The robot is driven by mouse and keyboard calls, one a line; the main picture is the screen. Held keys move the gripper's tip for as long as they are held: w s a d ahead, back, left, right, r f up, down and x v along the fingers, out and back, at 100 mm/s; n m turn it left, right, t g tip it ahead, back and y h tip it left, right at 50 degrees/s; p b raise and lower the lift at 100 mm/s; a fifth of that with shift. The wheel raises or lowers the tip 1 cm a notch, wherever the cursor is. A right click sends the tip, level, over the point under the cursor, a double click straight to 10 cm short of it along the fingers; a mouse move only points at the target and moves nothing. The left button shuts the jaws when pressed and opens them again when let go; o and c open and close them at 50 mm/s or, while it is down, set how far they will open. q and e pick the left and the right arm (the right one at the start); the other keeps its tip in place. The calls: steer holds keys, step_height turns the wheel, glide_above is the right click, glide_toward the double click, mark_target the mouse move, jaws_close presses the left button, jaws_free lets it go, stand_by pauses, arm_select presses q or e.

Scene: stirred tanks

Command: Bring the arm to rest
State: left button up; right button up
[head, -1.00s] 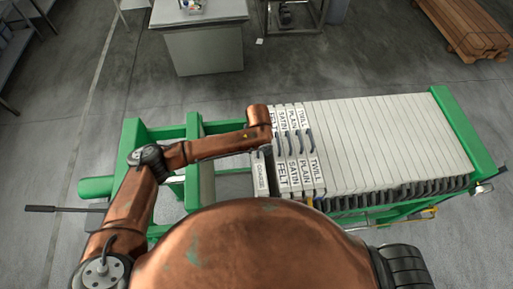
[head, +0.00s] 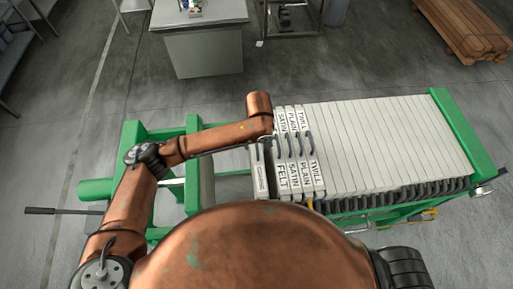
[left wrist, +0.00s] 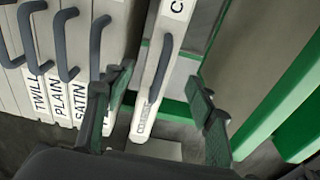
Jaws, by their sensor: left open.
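My left arm (head: 215,139) reaches in from the left, its far end over the left end of a row of pale plates (head: 370,145). In the left wrist view my left gripper (left wrist: 160,80) is open, its two dark green fingers apart. A narrow pale plate (left wrist: 150,100) with a dark handle shows between the fingers; I cannot tell whether they touch it. In the head view the fingers are hidden behind the arm. The right gripper is not in view.
Plates marked FELT (head: 283,180), SATIN, PLAIN and TWILL stand close together with dark handles. The green frame (head: 462,135) encloses them. A grey workbench (head: 205,45) and stacked timber (head: 465,30) stand farther back. Grey floor is free beyond the frame.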

arm_select(q)
steer(key=shift+s+r, duration=0.15)
steer(key=shift+r, duration=0.95)
steer(key=shift+s+r, duration=0.1)
steer(key=shift+r, duration=0.95)
